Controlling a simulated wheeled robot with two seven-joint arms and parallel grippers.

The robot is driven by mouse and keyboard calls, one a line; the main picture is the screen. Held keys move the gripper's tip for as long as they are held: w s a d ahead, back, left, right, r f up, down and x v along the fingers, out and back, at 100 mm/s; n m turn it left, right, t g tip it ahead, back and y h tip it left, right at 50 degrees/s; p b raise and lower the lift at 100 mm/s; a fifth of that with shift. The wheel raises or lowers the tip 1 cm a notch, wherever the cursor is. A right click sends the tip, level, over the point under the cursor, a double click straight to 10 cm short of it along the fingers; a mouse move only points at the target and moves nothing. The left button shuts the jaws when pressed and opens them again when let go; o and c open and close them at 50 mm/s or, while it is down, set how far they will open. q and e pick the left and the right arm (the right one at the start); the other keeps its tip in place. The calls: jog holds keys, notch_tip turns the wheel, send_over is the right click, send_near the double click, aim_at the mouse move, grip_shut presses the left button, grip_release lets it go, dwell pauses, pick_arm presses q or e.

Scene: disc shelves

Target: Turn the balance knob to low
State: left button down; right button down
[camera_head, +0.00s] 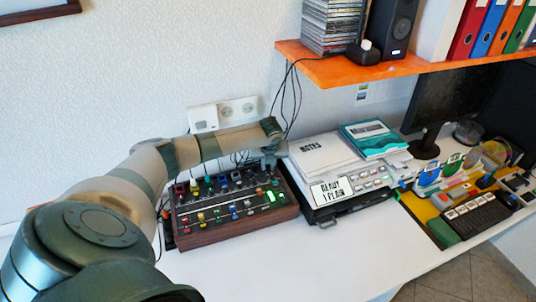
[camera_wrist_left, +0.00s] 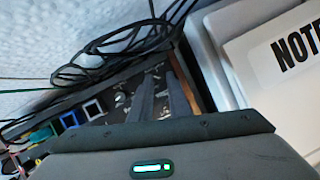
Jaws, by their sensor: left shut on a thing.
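A mixer box (camera_head: 238,226) with wooden sides, coloured knobs, sliders and a green-lit display stands on the white desk. It also shows in the wrist view (camera_wrist_left: 120,82). My left gripper (camera_head: 271,174) reaches down over the mixer's back right corner. In the wrist view its two fingers (camera_wrist_left: 167,98) point down at the panel beside small silver parts, close to the wooden side. It is shut on a small knob there, mostly hidden between the fingers. I cannot read the labels or the knob's setting. My right gripper is not in view.
Black cables (camera_wrist_left: 110,45) run along the wall behind the mixer. Right of it lies a device with a NOTES pad (camera_head: 322,158) on top. An orange shelf (camera_head: 375,70) hangs above. The desk front (camera_head: 300,250) is clear.

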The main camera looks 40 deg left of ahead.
pick_arm(q)
jog(key=shift+w+d+r+n+g+p, duration=0.1)
jog(key=shift+n+g+p, duration=0.05)
jog(key=shift+n+p, duration=0.45)
jog(key=shift+w+r+n+g+p, duration=0.1)
jog(key=shift+n+g+p, duration=0.05)
jog(key=shift+n+p, duration=0.4)
jog(key=shift+w+n+g+y+p, duration=0.1)
jog(key=shift+n+g+y+p, duration=0.4)
jog(key=shift+n, duration=0.75)
jog(key=shift+w+f+n, duration=0.1)
jog(key=shift+n, duration=0.8)
jog(key=shift+w+n+g+p, duration=0.1)
jog(key=shift+n+g+p, duration=0.2)
jog(key=shift+n+g, duration=0.65)
jog(key=shift+n+t, duration=0.25)
jog(key=shift+n, duration=0.1)
jog(key=c, duration=1.9)
grip_release()
jog(key=shift+c, duration=0.2)
